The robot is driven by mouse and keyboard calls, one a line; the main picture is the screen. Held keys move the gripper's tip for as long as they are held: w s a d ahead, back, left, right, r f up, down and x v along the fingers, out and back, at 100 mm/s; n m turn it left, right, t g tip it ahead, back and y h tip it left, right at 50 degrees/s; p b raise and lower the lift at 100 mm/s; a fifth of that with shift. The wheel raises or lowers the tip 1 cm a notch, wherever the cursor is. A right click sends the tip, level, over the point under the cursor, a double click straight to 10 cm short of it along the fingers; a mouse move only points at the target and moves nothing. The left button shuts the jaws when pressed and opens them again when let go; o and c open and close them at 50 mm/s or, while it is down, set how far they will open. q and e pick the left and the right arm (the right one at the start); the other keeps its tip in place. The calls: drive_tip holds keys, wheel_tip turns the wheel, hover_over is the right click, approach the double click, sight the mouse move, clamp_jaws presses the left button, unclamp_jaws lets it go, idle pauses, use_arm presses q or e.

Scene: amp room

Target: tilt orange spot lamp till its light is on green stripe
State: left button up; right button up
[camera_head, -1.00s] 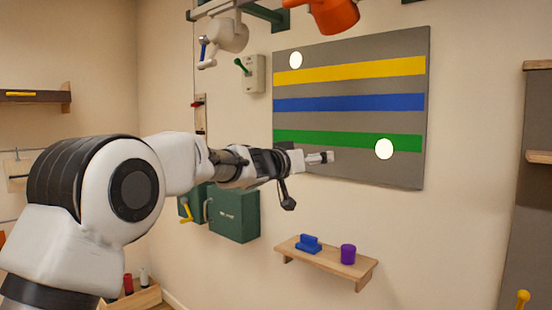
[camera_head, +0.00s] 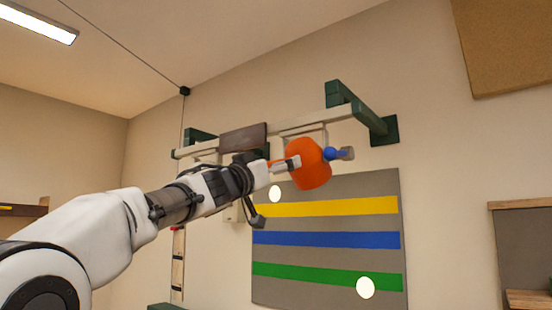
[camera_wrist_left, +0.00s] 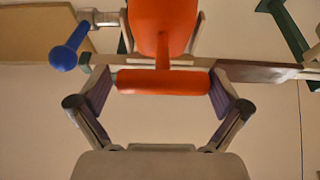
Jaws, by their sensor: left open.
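The orange spot lamp (camera_head: 310,165) hangs under the wall rail, with a blue knob (camera_head: 331,153) at its right side. In the left wrist view its orange crossbar handle (camera_wrist_left: 163,82) lies between the two fingers of my left gripper (camera_wrist_left: 163,92), which is open; contact is unclear. In the head view this gripper (camera_head: 287,163) is at the lamp's left side. The green stripe (camera_head: 310,275) is the lowest on the grey panel. My right gripper is not in view.
The rail (camera_head: 310,123) with green brackets (camera_head: 384,130) runs above the panel (camera_head: 330,222). A dark brown board (camera_head: 243,138) is on the rail, left of the lamp. The space right of the lamp is mostly clear wall.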

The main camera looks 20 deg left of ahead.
use_arm(q)
drive_tip(key=shift+a, duration=0.15)
drive_tip(key=shift+f, duration=0.1)
drive_tip(key=shift+c, duration=0.7)
drive_tip(key=c, duration=1.3)
drive_tip(key=shift+w+f+b, duration=0.1)
drive_tip(key=shift+f+b, duration=0.15)
drive_tip(key=shift+b, duration=0.15)
drive_tip(key=o, duration=1.3)
drive_tip(key=shift+c, duration=0.2)
drive_tip(key=shift+o, duration=0.9)
drive_tip(key=shift+w, duration=0.1)
